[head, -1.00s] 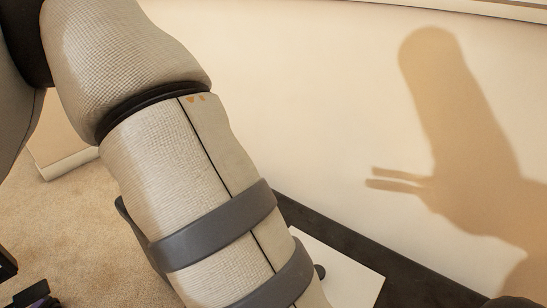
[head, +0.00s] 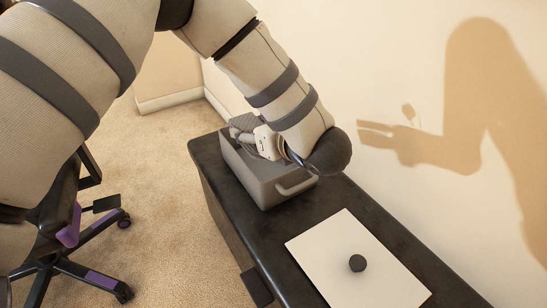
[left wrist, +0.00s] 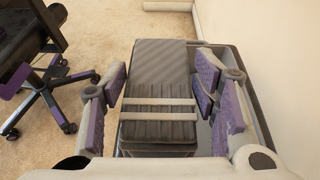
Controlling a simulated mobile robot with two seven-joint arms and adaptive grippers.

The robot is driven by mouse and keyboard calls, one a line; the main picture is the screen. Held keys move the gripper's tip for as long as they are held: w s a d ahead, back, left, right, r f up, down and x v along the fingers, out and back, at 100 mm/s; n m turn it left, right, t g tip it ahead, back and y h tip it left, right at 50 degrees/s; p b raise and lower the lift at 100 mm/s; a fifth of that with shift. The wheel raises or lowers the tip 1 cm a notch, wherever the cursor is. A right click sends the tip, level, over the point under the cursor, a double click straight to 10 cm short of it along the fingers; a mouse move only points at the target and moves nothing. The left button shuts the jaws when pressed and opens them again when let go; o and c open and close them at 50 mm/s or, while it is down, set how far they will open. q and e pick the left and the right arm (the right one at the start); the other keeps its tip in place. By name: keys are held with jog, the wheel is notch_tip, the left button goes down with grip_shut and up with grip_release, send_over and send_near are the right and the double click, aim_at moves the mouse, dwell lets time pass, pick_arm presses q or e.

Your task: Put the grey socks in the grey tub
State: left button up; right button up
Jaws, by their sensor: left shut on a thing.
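The grey tub (head: 262,178) stands on a black cabinet in the head view, and its rim (left wrist: 236,56) shows at the right in the left wrist view. My left gripper (head: 250,136) is at the tub's opening, reaching down from above. In the left wrist view the grey socks (left wrist: 160,60), a ribbed bundle with two lighter bands, lie between the purple-padded fingers, and the gripper is shut on them. A bit of the socks (head: 243,121) shows past the gripper in the head view. Whether they touch the tub's floor is hidden. My right gripper is out of view.
A white lid-like panel (head: 335,253) with a black knob (head: 357,263) lies on the black cabinet (head: 226,203) in front of the tub. The wall is close on the right. An office chair (head: 90,240) stands on the carpet at left.

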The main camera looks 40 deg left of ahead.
pick_arm(q)
jog(key=w+f+b, duration=0.1)
jog(key=w+f, duration=0.1)
jog(key=f, duration=0.1)
jog(key=w+f+b, duration=0.2)
jog(key=f, duration=0.1)
jog(key=w+f+b, duration=0.1)
jog(key=w+f, duration=0.1)
jog(key=f, duration=0.2)
jog(key=shift+w+b, duration=0.3)
jog(key=shift+r, duration=0.1)
jog(key=shift+f, duration=0.5)
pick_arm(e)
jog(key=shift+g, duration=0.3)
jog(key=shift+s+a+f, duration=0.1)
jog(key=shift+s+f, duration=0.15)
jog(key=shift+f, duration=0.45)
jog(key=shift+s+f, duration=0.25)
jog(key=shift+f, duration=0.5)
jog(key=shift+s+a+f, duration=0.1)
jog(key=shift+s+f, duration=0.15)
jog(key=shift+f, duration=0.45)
pick_arm(q)
jog(key=shift+s+f, duration=0.1)
jog(key=o, duration=1.1)
jog(key=shift+o, duration=0.2)
jog(key=shift+f, duration=0.1)
